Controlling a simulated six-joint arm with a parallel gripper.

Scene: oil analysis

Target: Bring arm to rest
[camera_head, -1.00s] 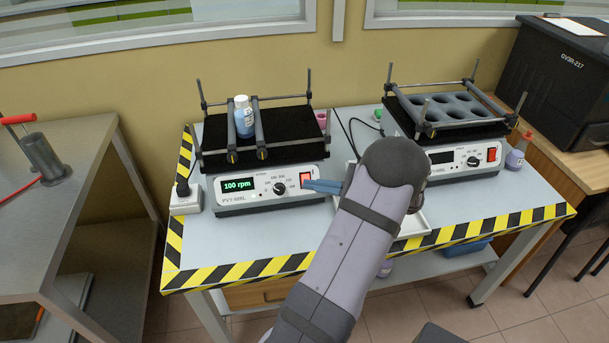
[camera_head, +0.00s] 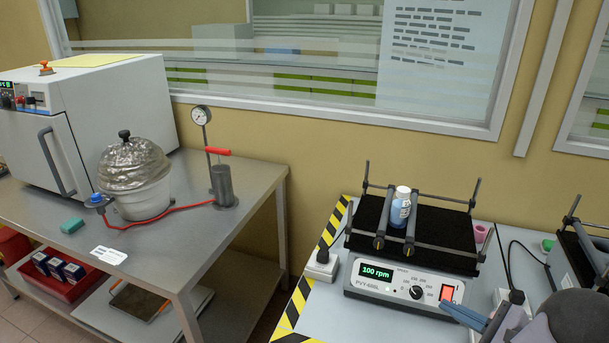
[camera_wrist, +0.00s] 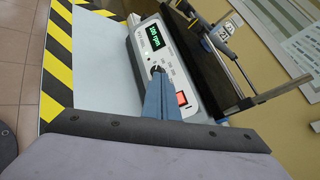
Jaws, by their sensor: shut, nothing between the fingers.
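My gripper (camera_head: 464,317) is at the lower right of the head view, its blue fingers pressed together with nothing between them. It is at the front of the shaker (camera_head: 403,287), close to the lit red switch (camera_head: 447,293); whether it touches the switch I cannot tell. In the wrist view the shut fingers (camera_wrist: 158,92) point at the front panel, between the knob and the red switch (camera_wrist: 181,98). The shaker display (camera_head: 377,271) reads 100 rpm. A capped bottle of blue liquid (camera_head: 400,208) stands upright between the bars on its black platform.
A steel table (camera_head: 190,248) at left holds a white oven (camera_head: 100,110), a covered white vessel (camera_head: 138,190) and a hand pump (camera_head: 222,187). A second shaker (camera_head: 590,255) is partly visible at the right edge. Striped tape (camera_head: 296,305) edges the bench.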

